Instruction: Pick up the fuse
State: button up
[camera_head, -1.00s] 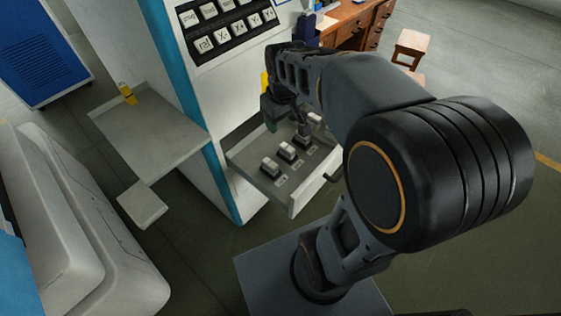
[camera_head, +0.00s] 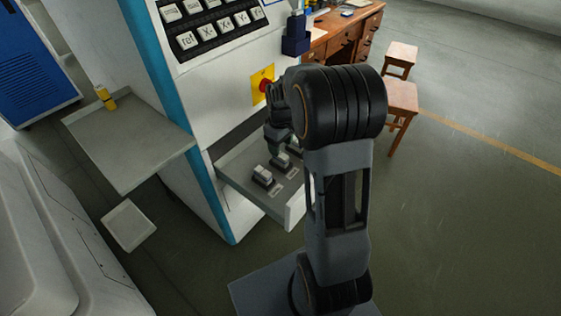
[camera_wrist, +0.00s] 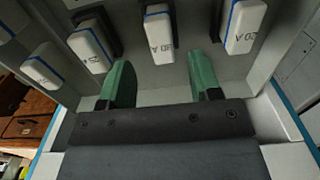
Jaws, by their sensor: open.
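Several white fuses stand in a row in an open grey drawer (camera_head: 240,180) of the machine. In the head view the nearest fuse (camera_head: 262,175) and a second fuse (camera_head: 282,161) show; others are partly hidden by my arm. In the wrist view, a fuse (camera_wrist: 158,32) with a blue stripe and a rating label lies ahead, in line with the gap between my fingers. A fuse marked 20A (camera_wrist: 245,28) is to its right, and two fuses (camera_wrist: 92,46) are to its left. My gripper (camera_wrist: 160,84), with green fingers, is open and empty, apart from the fuses.
The machine's keypad (camera_head: 212,22) and a red button on a yellow plate (camera_head: 264,83) are above the drawer. A grey shelf (camera_head: 130,145) with a yellow object (camera_head: 105,97) juts out left. A wooden desk (camera_head: 345,35) and stools (camera_head: 400,100) stand behind.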

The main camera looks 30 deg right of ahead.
aim_at(281, 154)
jog(key=shift+s+f+b, duration=0.15)
jog(key=shift+f+b, duration=0.35)
jog(key=shift+f, duration=2.25)
jog(key=c, duration=1)
jog(key=shift+r, duration=0.1)
jog(key=shift+c, duration=0.2)
